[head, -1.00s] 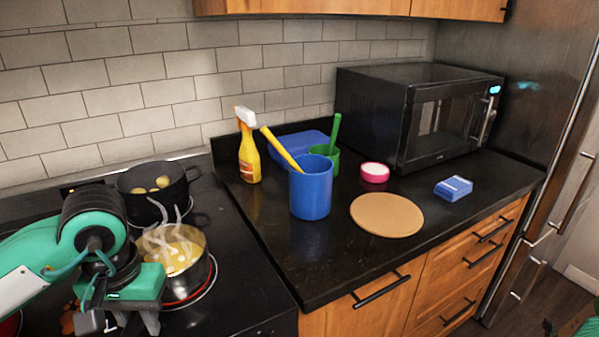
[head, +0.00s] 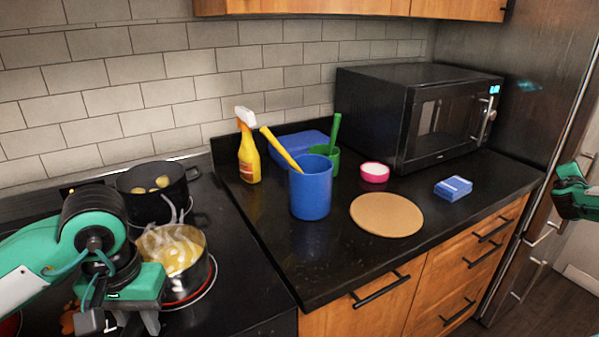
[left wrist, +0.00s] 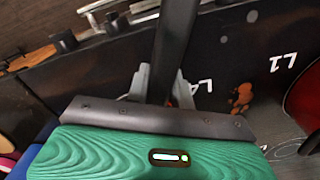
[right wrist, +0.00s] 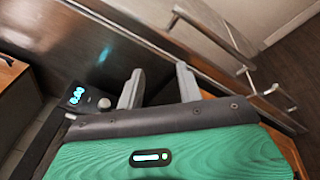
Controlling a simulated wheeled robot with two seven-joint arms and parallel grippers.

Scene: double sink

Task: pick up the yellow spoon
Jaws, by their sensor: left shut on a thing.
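The yellow spoon (head: 279,149) stands tilted in the tall blue cup (head: 310,192) on the counter. Its yellow handle sticks out to the upper left, and its lower end is hidden in the cup. My left gripper (head: 142,321) is low over the front of the stove, left of and apart from the cup. In the left wrist view its fingers are shut on a long dark handle (left wrist: 174,45); what that handle belongs to is unclear. My right gripper (head: 574,192) is at the right edge, far from the spoon. The right wrist view shows its fingers (right wrist: 158,87) apart and empty.
A steaming metal pot (head: 186,287) and a black pot (head: 150,207) stand on the stove.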

